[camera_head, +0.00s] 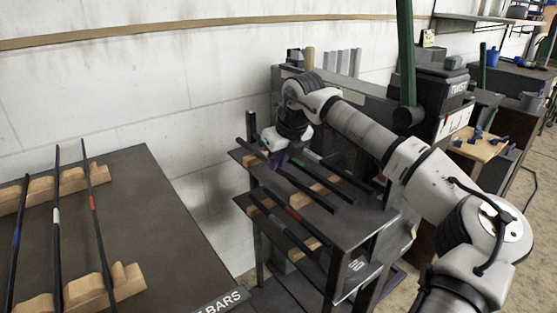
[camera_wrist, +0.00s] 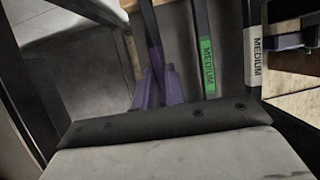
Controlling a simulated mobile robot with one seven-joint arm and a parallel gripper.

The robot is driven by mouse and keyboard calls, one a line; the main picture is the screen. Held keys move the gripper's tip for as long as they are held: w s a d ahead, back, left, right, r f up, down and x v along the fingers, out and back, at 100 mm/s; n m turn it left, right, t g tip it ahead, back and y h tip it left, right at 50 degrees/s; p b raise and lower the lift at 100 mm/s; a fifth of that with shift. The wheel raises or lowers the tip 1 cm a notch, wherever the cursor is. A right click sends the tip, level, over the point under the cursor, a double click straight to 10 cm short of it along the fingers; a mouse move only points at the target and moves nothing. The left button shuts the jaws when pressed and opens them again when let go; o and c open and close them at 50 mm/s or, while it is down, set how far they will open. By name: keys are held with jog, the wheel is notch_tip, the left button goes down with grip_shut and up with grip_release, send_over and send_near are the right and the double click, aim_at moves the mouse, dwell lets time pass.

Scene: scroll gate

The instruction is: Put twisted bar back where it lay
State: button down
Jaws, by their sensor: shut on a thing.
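My gripper (camera_head: 279,163) is at the rack, above its upper shelf. In the wrist view my gripper's purple fingers (camera_wrist: 160,88) are shut on a dark bar with a purplish stretch, the twisted bar (camera_wrist: 149,28). I cannot make out its twist. The bar runs away from the fingers toward a wooden support at the top. Beside it on the right are a bar with a green MEDIUM label (camera_wrist: 208,65) and a bar with a white MEDIUM label (camera_wrist: 253,50). In the head view the gripper and arm partly hide the held bar, and whether it touches the shelf is unclear.
The dark rack (camera_head: 345,225) has wooden supports and several bars on two levels; one lower bar has a red band (camera_head: 292,213). A separate table (camera_head: 165,215) at left carries bars with blue, white and red bands on notched wooden blocks. A dark green post (camera_head: 406,50) rises behind my arm.

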jog(key=shift+f, duration=0.1)
jog(key=c, duration=1.4)
grip_release()
jog(key=shift+o, duration=0.2)
jog(key=v, duration=1.3)
jog(key=shift+r+p, duration=0.35)
jog(key=shift+r, duration=0.05)
jog(key=shift+s, duration=0.1)
